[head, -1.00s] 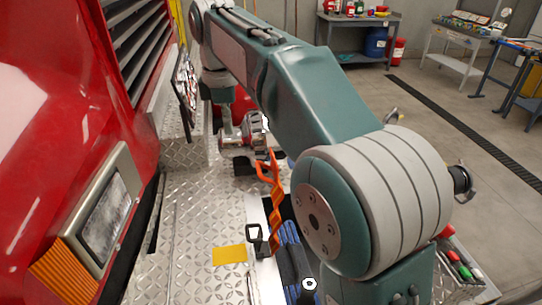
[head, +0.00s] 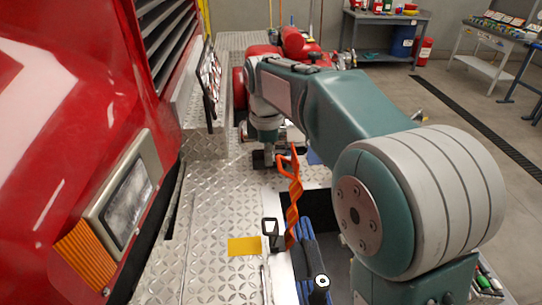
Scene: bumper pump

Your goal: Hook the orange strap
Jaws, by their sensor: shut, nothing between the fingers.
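The orange strap (head: 294,192) stands up as a wavy, twisted band with a loop at its top. Its lower end is beside a blue-and-black hose bundle (head: 308,262) at the bumper opening. A dark square loop or catch (head: 270,227) stands just left of the strap's lower end. My gripper (head: 268,156) points down beyond the strap, slightly left of its top loop. It looks small and dark against a dark patch on the deck, and its fingertips are hard to make out. It is shut and empty, and I see no clear contact with the strap.
The red truck front (head: 60,120) and its headlight (head: 122,205) close off the left side. The diamond-plate deck (head: 205,200) is mostly clear, with a yellow patch (head: 244,247) near the catch. Red pump fittings (head: 292,42) stand behind my arm.

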